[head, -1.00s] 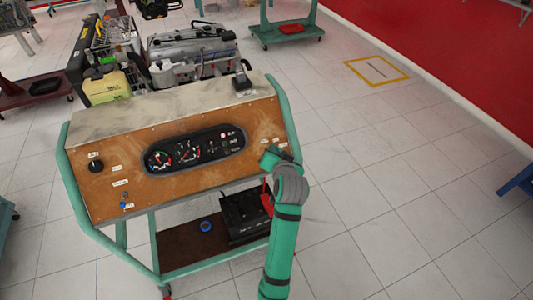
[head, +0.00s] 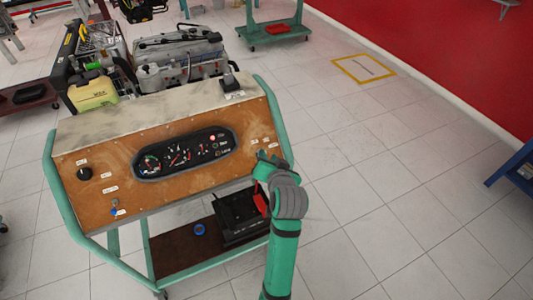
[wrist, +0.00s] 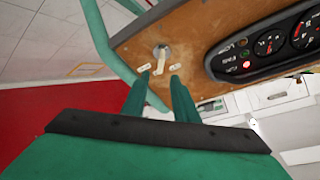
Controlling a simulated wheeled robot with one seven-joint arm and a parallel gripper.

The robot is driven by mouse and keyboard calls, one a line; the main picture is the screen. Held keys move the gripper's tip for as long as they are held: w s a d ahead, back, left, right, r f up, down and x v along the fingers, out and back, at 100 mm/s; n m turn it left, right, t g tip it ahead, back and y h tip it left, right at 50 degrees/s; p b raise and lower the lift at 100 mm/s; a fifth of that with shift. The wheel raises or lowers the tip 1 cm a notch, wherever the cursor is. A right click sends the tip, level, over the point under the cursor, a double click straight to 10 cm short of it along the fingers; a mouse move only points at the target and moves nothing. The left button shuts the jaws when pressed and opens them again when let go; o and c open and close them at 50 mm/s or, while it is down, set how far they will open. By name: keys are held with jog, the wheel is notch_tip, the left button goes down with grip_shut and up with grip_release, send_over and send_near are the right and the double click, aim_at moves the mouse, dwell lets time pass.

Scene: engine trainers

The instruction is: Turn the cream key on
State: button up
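In the wrist view, the cream key (wrist: 158,66) sticks out of a round metal lock (wrist: 161,49) on the brown wooden panel (wrist: 186,30). My gripper (wrist: 160,82) is open. Its two green fingers point at the panel, one on each side of the key, with visible gaps at the tips. Whether either finger touches the key lower down I cannot tell. In the head view, my gripper (head: 267,158) is at the right end of the panel (head: 107,178) and hides the key.
A gauge cluster (head: 185,152) sits in the panel's middle, a black knob (head: 84,173) at its left. Green tube rails (head: 272,112) frame the stand. A black battery (head: 238,216) stands on the lower shelf (head: 175,252). The tiled floor (head: 400,190) at right is clear.

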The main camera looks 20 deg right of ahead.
jog(key=v, duration=0.5)
jog(key=shift+d, duration=0.1)
dwell(0.3)
jog(key=s+a+f+n+t, duration=0.1)
jog(key=s+a+f+n, duration=0.3)
jog(key=s+a+f, duration=0.75)
jog(key=s+a+n+t+y, duration=0.1)
jog(key=s+a, duration=0.5)
jog(key=s, duration=0.6)
jog(key=s+a+n+t+y, duration=0.1)
jog(key=s+a+n, duration=0.3)
jog(key=s, duration=0.8)
jog(key=shift+a+r+y, duration=0.3)
jog(key=shift+a+y, duration=0.1)
jog(key=shift+a, duration=0.45)
jog(key=shift+w, duration=0.15)
